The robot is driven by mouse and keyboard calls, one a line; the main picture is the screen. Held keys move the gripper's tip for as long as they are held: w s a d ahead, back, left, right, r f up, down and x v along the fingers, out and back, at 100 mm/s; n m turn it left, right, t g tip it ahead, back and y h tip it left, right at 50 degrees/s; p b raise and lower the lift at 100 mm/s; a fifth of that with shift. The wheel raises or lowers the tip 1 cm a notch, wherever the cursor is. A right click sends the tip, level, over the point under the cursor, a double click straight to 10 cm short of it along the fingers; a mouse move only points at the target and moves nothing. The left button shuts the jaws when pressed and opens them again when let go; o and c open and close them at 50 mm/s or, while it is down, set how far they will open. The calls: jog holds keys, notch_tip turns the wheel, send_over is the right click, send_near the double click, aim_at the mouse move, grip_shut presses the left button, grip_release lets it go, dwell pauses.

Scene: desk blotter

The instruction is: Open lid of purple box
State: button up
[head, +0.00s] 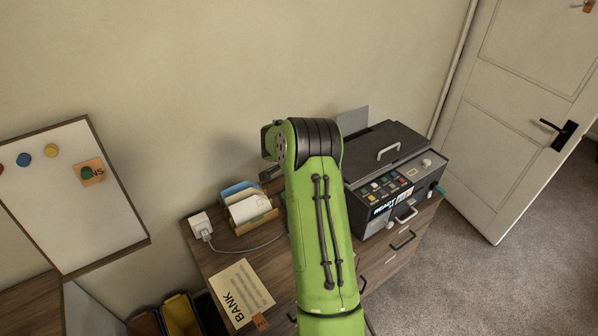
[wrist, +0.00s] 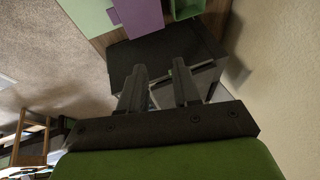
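A purple shape (wrist: 138,18) is partly in view at the top edge of the wrist view. Its upper part is cut off, and I cannot tell whether it is the purple box or where a lid is. No purple box shows in the head view. My gripper (wrist: 160,68) has its two dark fingers apart, with nothing visibly held between them. The fingers point toward a dark, flat-topped block, and the purple shape lies beyond it. In the head view, my green arm hides the gripper.
The dark block (wrist: 150,48) is in front of my fingers; green pieces (wrist: 187,8) flank the purple shape. In the head view, a dark machine (head: 385,155) stands on a wooden cabinet (head: 218,258) with a letter holder (head: 258,222), a plug adapter (head: 200,224) and a BANK envelope (head: 242,293).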

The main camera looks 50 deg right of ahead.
jog(key=p+v, duration=0.1)
jog(key=v, duration=0.4)
jog(key=shift+s+a, duration=0.1)
jog(key=shift+s, duration=0.1)
jog(key=shift+f+b, duration=0.15)
jog(key=shift+b, duration=0.2)
jog(key=shift+r, duration=0.2)
jog(key=v, duration=1.5)
jog(key=shift+a+r, duration=0.2)
